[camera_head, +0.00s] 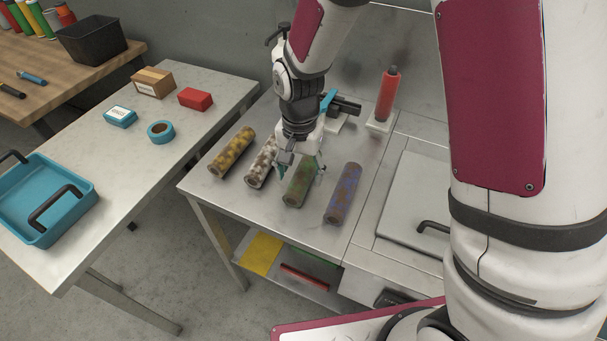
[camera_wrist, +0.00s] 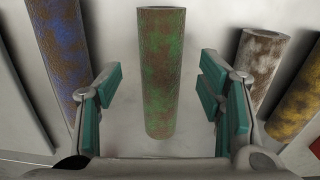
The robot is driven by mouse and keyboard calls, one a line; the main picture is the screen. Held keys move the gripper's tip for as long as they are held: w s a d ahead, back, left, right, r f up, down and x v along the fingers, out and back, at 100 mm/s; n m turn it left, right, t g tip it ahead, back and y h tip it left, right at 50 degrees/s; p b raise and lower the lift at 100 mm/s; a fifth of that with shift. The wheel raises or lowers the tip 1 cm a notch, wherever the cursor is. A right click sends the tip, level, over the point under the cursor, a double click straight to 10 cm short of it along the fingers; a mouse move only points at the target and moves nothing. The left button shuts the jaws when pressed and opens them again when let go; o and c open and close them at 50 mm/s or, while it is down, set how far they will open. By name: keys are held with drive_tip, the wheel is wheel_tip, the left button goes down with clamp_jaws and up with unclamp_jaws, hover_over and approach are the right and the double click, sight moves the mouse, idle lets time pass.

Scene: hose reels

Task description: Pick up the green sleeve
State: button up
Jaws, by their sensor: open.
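The green sleeve (camera_head: 299,184) is a tube mottled green and rusty brown, lying on the steel bench between the white sleeve and the blue sleeve. In the wrist view the green sleeve (camera_wrist: 161,75) lies lengthwise in the middle. My gripper (camera_head: 302,165) is over its far end. In the wrist view my gripper's (camera_wrist: 163,105) green-padded fingers are spread wide, one on each side of the sleeve with clear gaps. The gripper is open and empty. In the head view the wrist and fingers hide the sleeve's far end.
The blue sleeve (camera_head: 343,194), white sleeve (camera_head: 262,163) and yellow sleeve (camera_head: 231,152) lie close by on the bench. A red cylinder (camera_head: 388,97) stands upright on a base behind. A side table with a blue tray (camera_head: 77,180) is at left.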

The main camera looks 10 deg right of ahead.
sight(300, 177)
drive_tip(key=shift+w+f, duration=0.1)
drive_tip(key=shift+f, duration=1.45)
drive_tip(key=c, duration=1.3)
drive_tip(key=shift+o, duration=0.2)
